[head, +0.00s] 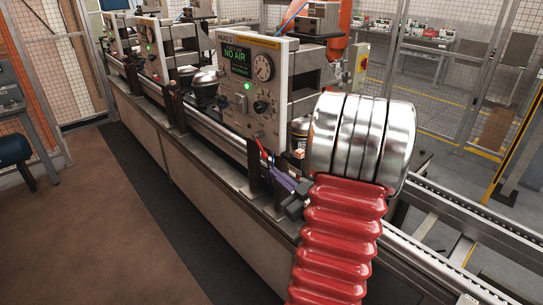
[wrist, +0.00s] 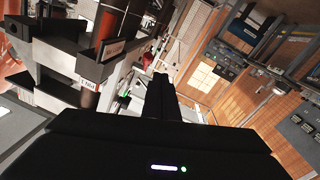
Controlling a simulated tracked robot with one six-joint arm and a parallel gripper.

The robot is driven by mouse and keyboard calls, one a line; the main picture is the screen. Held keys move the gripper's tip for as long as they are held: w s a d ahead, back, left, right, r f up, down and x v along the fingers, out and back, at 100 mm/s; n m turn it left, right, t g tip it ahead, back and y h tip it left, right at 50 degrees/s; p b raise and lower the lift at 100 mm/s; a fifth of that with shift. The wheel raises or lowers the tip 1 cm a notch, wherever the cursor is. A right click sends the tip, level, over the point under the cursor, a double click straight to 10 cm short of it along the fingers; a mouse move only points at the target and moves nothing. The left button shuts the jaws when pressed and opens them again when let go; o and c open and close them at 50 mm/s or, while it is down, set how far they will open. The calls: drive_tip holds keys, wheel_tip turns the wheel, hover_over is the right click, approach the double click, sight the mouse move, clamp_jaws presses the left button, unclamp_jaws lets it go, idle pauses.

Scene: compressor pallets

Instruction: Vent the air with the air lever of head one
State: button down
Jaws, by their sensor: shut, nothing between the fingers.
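The head one panel (head: 250,85) stands in the middle of the head view, marked HEAD 1. Its green screen (head: 238,62) reads NO AIR, with a round gauge and knobs beside it. A small red piece (head: 262,147), perhaps the air lever, shows below the panel; its exact position is unclear. My gripper (head: 274,162) is close to it, below the panel, and I cannot tell whether they touch. In the wrist view my gripper (wrist: 160,76) has its dark fingers together, with nothing seen between them. A small red spot shows just beyond the fingertips.
More heads (head: 150,50) stand in line at the far left along the conveyor (head: 455,235). Dark posts and rails stand close to my gripper. A labelled column (wrist: 115,40) is near it in the wrist view. The floor (head: 90,220) at left is clear.

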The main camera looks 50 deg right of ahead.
drive_tip(key=w+a+r+g, duration=0.3)
drive_tip(key=w+a+g, duration=0.15)
drive_tip(key=w, duration=0.35)
drive_tip(key=w+a+r+m+g, duration=0.1)
drive_tip(key=w+a+r+g, duration=0.15)
drive_tip(key=a, duration=0.75)
drive_tip(key=s+a+g+y, duration=0.2)
drive_tip(key=s+a, duration=0.6)
drive_tip(key=a, duration=0.6)
drive_tip(key=s+a+g+y, duration=0.3)
drive_tip(key=s+a, duration=0.6)
drive_tip(key=a, duration=0.6)
drive_tip(key=shift+f+n, duration=0.2)
drive_tip(key=shift+n, duration=0.2)
drive_tip(key=shift+s, duration=0.15)
